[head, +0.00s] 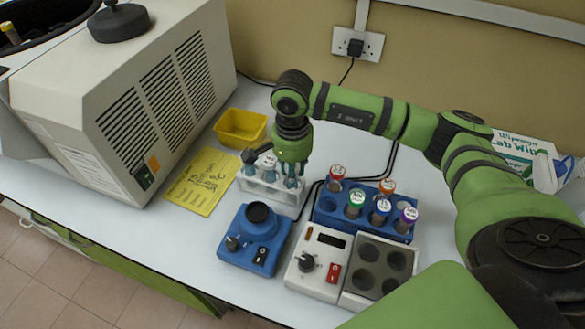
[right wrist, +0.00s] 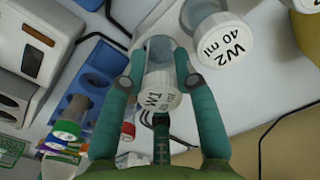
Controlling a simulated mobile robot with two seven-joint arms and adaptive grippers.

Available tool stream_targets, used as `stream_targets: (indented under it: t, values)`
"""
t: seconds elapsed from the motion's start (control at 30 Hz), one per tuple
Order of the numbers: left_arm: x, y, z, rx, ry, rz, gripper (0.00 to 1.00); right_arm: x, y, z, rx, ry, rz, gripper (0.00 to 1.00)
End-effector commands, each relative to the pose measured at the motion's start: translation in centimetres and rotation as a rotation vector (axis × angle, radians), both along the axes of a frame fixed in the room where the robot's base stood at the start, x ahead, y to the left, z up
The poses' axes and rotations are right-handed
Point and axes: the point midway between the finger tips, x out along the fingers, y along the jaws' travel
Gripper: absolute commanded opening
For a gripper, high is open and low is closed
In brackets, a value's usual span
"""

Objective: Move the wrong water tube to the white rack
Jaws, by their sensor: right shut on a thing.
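The white rack (head: 272,196) stands left of the blue rack in the head view. Two white-capped tubes show in it, one (head: 249,157) at its left end and one (head: 268,163) nearer the middle. My right gripper (head: 291,182) points down at the right end of the white rack. Whether the held tube's bottom is seated in the rack is hidden. My left gripper is out of view.
A blue rack (head: 330,212) holds several colour-capped tubes. In front are a blue mixer (head: 250,240) and a white heater (head: 309,285) with grey wells. A yellow tray (head: 240,128) and yellow note (head: 202,180) lie left, beside a large beige machine (head: 125,100).

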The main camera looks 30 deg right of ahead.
Motion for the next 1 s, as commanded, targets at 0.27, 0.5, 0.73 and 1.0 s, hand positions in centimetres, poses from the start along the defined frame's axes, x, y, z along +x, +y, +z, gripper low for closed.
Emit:
stream_targets:
  t: [0.27, 0.5, 0.73, 1.0]
  values:
    - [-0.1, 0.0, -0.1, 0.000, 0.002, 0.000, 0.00, 0.0, 0.0, 0.0, 0.000, 0.000, 0.000, 0.06]
    - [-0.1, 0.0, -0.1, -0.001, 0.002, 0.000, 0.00, 0.0, 0.0, 0.0, 0.000, -0.001, -0.001, 0.58]
    - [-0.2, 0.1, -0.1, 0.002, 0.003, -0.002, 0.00, 0.0, 0.0, 0.3, 0.000, -0.001, -0.001, 0.58]
    - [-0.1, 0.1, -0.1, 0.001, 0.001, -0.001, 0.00, 0.2, 0.0, 4.8, -0.001, -0.007, 0.000, 0.58]
